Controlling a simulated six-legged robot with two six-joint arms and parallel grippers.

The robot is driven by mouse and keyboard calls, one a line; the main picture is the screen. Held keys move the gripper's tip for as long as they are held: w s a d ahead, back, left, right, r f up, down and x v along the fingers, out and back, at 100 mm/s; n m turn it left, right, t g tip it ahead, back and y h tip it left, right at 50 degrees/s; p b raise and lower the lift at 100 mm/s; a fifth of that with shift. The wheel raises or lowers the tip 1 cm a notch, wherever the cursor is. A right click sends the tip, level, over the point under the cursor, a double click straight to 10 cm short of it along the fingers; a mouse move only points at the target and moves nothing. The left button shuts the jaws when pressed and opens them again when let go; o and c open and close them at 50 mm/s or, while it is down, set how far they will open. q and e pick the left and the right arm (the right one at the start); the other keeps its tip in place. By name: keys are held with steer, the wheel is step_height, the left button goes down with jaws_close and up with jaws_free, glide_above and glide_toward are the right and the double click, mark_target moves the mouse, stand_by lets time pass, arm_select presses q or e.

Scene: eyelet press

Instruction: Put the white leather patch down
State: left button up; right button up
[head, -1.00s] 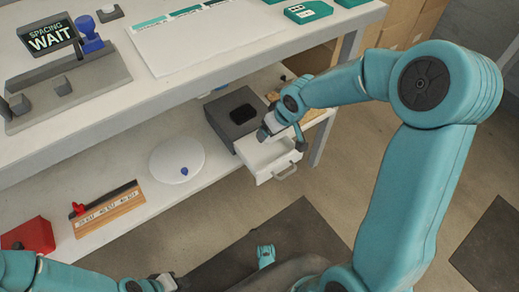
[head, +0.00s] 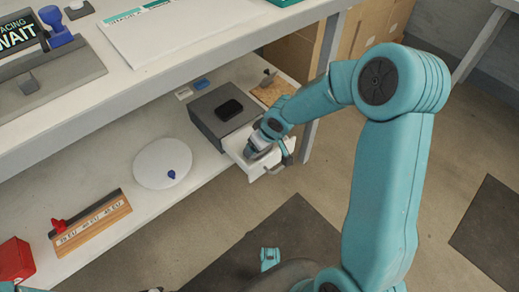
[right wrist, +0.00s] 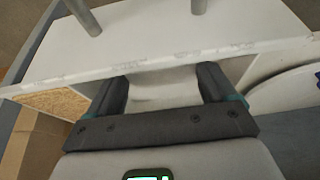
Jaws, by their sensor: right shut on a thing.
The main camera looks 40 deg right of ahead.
steer(key=shift+f, duration=0.25)
steer(key=o, duration=0.8)
steer(key=shift+r, duration=0.1)
steer(key=shift+o, duration=0.2)
steer(key=shift+r, duration=0.2)
steer(key=p+v, duration=0.6)
steer(key=v, duration=0.6)
steer(key=shift+s+a+f, duration=0.1)
